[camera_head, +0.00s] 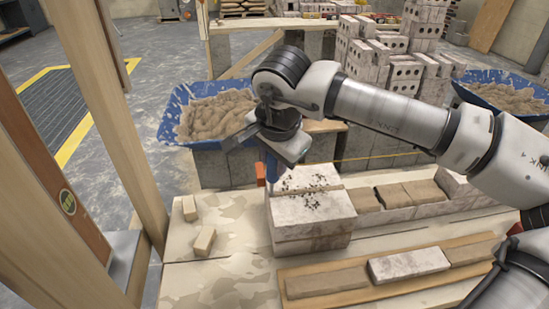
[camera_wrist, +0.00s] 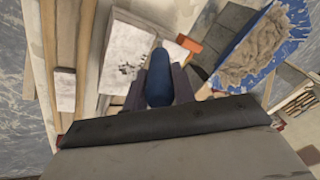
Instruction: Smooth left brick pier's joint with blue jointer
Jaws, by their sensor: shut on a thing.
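My gripper (camera_head: 273,158) is shut on the blue jointer (camera_wrist: 159,78), whose blue handle shows between the two fingers in the wrist view. In the head view a bit of blue (camera_head: 271,170) shows below the gripper; the jointer's tip cannot be made out. The left brick pier (camera_head: 312,222) is pale, with dark crumbs on top and a horizontal joint line on its front. My gripper is above and behind its back left corner; I cannot tell whether the jointer touches it. The pier also shows in the wrist view (camera_wrist: 118,82).
A blue mortar tub (camera_head: 168,128) stands behind at left, another (camera_head: 530,88) at far right. An orange block (camera_wrist: 189,44) is beside the pier. Bricks lie on a plank (camera_head: 470,276) in front. Small wood blocks (camera_head: 205,241) lie left. Wooden posts (camera_head: 100,100) stand at left.

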